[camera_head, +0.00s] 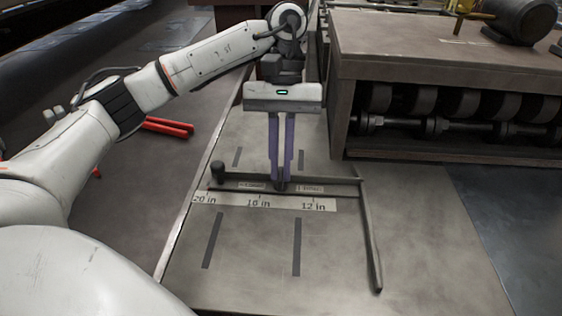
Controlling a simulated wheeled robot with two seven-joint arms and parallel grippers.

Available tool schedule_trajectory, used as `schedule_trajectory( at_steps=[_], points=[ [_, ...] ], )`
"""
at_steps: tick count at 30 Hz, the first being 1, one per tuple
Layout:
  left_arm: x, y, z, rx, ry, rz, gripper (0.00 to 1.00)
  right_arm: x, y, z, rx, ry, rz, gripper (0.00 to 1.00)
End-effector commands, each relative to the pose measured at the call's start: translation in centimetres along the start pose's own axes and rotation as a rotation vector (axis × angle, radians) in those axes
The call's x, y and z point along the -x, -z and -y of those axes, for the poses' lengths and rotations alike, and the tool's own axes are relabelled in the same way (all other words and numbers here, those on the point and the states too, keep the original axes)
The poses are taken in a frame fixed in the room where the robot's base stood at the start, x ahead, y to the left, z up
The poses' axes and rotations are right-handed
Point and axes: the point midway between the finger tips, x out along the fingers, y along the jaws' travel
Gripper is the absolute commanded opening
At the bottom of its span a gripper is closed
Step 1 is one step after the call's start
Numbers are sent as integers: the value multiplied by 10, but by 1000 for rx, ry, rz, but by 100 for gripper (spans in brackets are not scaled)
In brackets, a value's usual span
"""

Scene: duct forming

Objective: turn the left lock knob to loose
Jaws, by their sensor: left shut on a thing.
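My left gripper (281,184) points down at the dark guide bar (342,181) on the metal table. Its two purple fingers are close together and shut on a small dark lock knob, which they mostly hide. The knob sits on the bar between two small labels (251,185) (310,189), whose words are too small to read surely. Which way the knob is turned cannot be told. My right gripper is not in view.
A dark round post (217,172) stands at the bar's left end. A scale strip (270,202) reads 20, 16 and 12 in. Slots cut the table (255,270). A long handle (373,250) reaches forward at right. A roller machine (440,70) stands at right; red bars (168,126) lie left.

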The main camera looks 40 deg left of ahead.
Motion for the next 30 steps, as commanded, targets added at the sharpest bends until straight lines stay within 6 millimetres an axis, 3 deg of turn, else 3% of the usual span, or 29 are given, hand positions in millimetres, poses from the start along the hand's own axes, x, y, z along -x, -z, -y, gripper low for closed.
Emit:
schedule_trajectory(
  at_steps=[8,12,23,24,26,30],
  points=[
    [-3,1,3,236,-100,-1,0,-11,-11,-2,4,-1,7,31],
    [-2,1,3,334,-140,-1,0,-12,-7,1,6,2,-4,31],
    [0,0,3,362,-149,0,0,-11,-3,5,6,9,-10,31],
    [0,0,3,361,-149,0,15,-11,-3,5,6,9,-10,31],
    [0,0,3,361,-149,0,25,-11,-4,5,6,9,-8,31],
    [0,0,3,360,-150,-1,27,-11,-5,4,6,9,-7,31]
  ],
)
